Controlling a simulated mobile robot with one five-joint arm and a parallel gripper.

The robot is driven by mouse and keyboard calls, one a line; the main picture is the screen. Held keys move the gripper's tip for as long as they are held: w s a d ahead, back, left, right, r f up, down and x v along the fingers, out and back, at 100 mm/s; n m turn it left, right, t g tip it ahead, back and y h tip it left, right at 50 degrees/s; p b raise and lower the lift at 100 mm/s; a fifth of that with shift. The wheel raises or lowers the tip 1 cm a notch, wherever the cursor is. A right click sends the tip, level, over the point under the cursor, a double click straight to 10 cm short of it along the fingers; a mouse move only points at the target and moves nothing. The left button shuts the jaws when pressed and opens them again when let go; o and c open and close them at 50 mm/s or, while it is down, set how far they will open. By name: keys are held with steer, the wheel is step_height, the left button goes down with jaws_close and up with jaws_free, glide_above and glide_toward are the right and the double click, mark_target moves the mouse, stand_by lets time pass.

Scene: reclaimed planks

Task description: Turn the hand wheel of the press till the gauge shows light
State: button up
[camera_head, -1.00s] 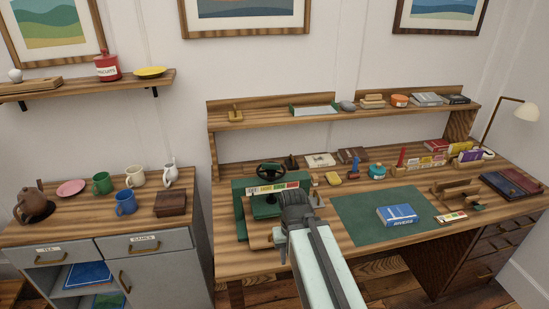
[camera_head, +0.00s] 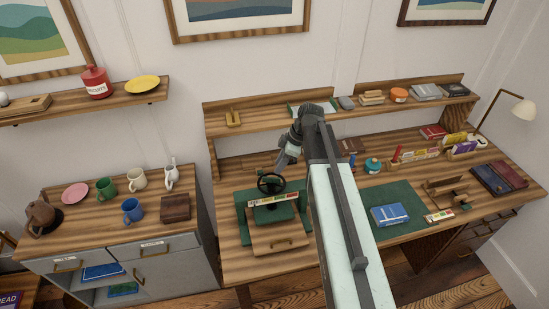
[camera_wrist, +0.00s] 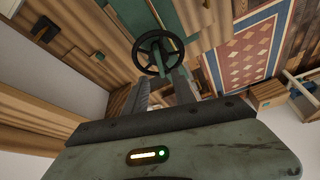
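The green press (camera_head: 245,222) stands on the left part of the desk, with its dark round hand wheel (camera_head: 270,183) on top. The wheel also shows in the wrist view (camera_wrist: 158,43), just beyond my fingertips. The gauge (camera_head: 273,199) is a strip of coloured segments below the wheel; its words and any pointer are too small to read. My gripper (camera_head: 281,161) is above and slightly behind the wheel, pointing down to it. In the wrist view its two fingers (camera_wrist: 160,80) stand apart, with nothing held between them; contact with the wheel cannot be told.
A wooden panel with a brass handle (camera_head: 283,242) lies in front of the press. A green mat (camera_head: 402,197) with a blue book (camera_head: 390,216) is to the right. A shelf (camera_head: 260,122) runs behind. Mugs stand on the left cabinet (camera_head: 88,208).

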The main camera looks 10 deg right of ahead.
mark_target(273, 178)
steer(key=shift+s+a+f+b, duration=0.1)
steer(key=shift+f+b, duration=0.1)
steer(key=shift+b, duration=0.15)
steer(key=b+x, duration=0.6)
steer(key=shift+d+f, duration=0.2)
steer(key=shift+f, duration=0.2)
steer(key=shift+a+f+b, duration=0.25)
steer(key=shift+f+b, duration=0.15)
steer(key=shift+b, duration=0.1)
steer(key=shift+r, duration=0.1)
jaws_close()
